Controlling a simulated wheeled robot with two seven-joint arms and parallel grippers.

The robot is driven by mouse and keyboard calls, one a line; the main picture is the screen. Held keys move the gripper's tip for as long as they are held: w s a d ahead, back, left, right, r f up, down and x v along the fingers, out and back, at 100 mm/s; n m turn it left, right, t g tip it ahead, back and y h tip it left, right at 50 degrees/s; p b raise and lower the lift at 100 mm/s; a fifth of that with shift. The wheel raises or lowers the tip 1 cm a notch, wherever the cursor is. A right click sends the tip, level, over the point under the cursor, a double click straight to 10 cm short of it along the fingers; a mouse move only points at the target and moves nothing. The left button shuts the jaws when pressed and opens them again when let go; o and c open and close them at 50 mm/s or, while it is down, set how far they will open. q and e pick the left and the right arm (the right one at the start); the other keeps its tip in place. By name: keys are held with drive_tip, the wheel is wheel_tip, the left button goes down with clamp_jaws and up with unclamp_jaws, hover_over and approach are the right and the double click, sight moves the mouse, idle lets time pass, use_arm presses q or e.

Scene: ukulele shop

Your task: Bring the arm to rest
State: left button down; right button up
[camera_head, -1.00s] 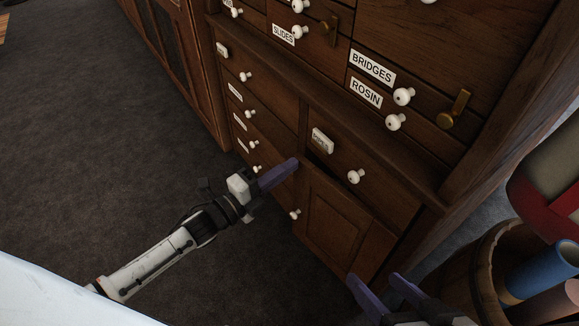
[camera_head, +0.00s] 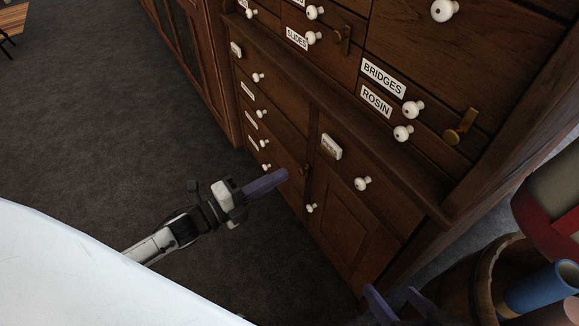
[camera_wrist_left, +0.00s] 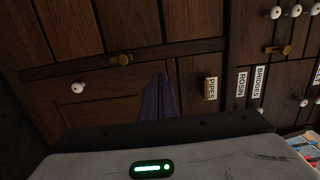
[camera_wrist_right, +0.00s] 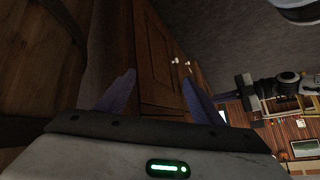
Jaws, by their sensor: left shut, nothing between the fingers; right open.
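My left gripper (camera_head: 281,175) has purple fingers and is shut and empty. In the head view it shows in front of the lower part of a dark wood drawer cabinet (camera_head: 345,225). In the left wrist view its fingers (camera_wrist_left: 160,98) lie together before the cabinet front. My right gripper (camera_head: 392,298) shows only its purple fingertips at the bottom edge of the head view. In the right wrist view its fingers (camera_wrist_right: 158,92) stand wide apart with nothing between them, and the cabinet side shows beyond.
The cabinet has white knobs and labelled drawers, among them BRIDGES (camera_head: 383,78) and ROSIN (camera_head: 376,101). A wooden barrel (camera_head: 478,277) holding a blue roll (camera_head: 541,287) stands at right, close to my right gripper. Open carpet (camera_head: 100,110) lies at left.

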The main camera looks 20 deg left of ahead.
use_arm(q)
drive_tip(key=p+v, duration=0.1)
drive_tip(key=v, duration=0.6)
drive_tip(key=shift+a, duration=0.2)
use_arm(e)
drive_tip(key=shift+s+d+f+g+h, duration=0.1)
drive_tip(key=shift+d+f+g+h, duration=0.2)
drive_tip(key=shift+f, duration=0.25)
drive_tip(key=shift+s+d+f+g+h, duration=0.1)
drive_tip(key=shift+d+f+h, duration=0.1)
drive_tip(key=shift+d+f, duration=0.25)
use_arm(q)
drive_tip(key=shift+w+d, duration=0.1)
drive_tip(key=shift+w, duration=0.05)
use_arm(e)
drive_tip(key=shift+f, duration=0.1)
